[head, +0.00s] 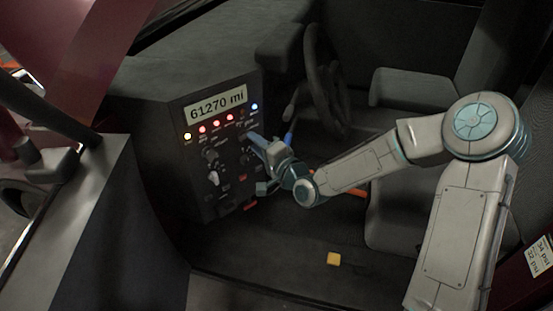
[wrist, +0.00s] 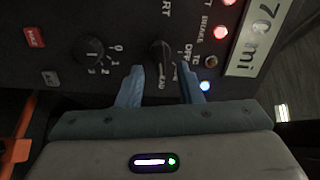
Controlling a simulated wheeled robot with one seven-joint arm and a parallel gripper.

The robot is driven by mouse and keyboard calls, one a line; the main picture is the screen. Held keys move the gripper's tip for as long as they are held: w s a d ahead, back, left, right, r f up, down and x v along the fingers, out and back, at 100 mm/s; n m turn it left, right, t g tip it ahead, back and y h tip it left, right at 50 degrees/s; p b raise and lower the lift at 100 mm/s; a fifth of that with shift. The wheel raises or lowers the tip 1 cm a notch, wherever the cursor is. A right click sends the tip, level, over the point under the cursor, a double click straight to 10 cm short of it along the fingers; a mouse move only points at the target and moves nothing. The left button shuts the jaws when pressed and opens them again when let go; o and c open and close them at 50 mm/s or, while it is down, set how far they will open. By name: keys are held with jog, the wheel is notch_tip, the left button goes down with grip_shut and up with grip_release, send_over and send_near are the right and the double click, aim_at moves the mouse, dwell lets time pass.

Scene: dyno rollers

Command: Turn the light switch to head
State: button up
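The light switch is a dark round knob (wrist: 161,54) on the panel, with "OFF" printed to its right and partly hidden lettering ending in "EAD" below it. My gripper (wrist: 162,72) has its two blue fingers apart, one on each side below the knob, with nothing visibly held. I cannot tell whether the fingertips touch the knob, and its pointer direction is unclear. In the head view my gripper (head: 260,146) is at the right side of the dash panel (head: 190,120) and hides the switch there.
Another knob (wrist: 90,50) marked 0 to 3 sits left of the switch, with a red button (wrist: 34,37) beyond. Indicator lights and a mileage display (head: 217,103) are above. A steering wheel (head: 325,75) and seats are to the right. A yellow block (head: 334,259) lies on the floor.

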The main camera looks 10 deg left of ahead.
jog(key=v, duration=1.1)
jog(key=shift+w+p, duration=0.1)
jog(key=shift+p, duration=0.2)
jog(key=d+f+n+g+h+p, duration=0.3)
jog(key=d+f+n+h, duration=0.1)
jog(key=d+h, duration=0.15)
jog(key=s+d+r+n+g+h+p, duration=0.1)
jog(key=s+d+r+h+p, duration=0.2)
jog(key=d+h, duration=0.5)
jog(key=s+d+r+g+p, duration=0.2)
jog(key=s+d+r, duration=0.2)
jog(key=s+r, duration=0.3)
jog(key=s+d+r+g+p, duration=0.1)
jog(key=s+d+r+g, duration=0.1)
jog(key=s+d+r, duration=0.3)
jog(key=s+r, duration=0.3)
jog(key=shift+s+d+r+n+g+p, duration=0.25)
jog(key=shift+d+r+n+g+p, duration=0.1)
jog(key=shift+r+n+g+p, duration=0.05)
